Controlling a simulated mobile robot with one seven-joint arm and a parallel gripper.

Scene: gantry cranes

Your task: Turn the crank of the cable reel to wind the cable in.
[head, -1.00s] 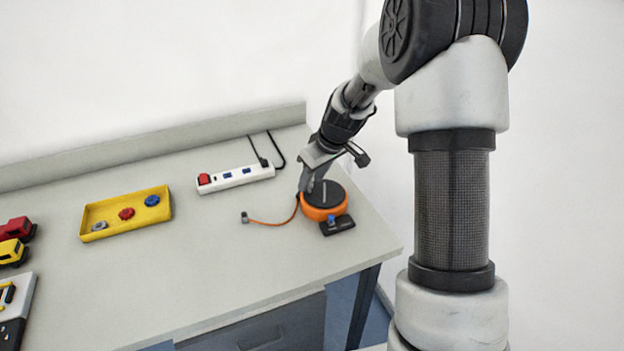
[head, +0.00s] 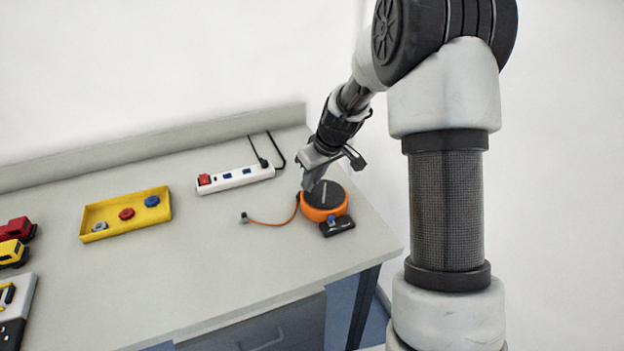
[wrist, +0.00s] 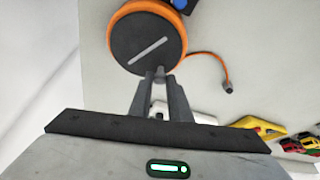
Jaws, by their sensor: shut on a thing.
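The cable reel is an orange drum with a dark round top (head: 333,196), near the right end of the table. Its black foot (head: 338,228) has a blue part (head: 331,219) on it. In the wrist view the dark top (wrist: 145,45) bears a pale line, and a small grey crank knob (wrist: 159,73) stands at its edge. My gripper (wrist: 160,82) is shut on this knob; it also shows in the head view (head: 309,186) at the reel's far left edge. The orange cable (head: 272,224) lies out to the left, ending in a grey plug (head: 244,217).
A white power strip (head: 236,178) with a red switch lies behind and left of the reel. A yellow tray (head: 100,219) with several small parts and toy trucks (head: 14,254) are farther left. The table between tray and reel is mostly clear.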

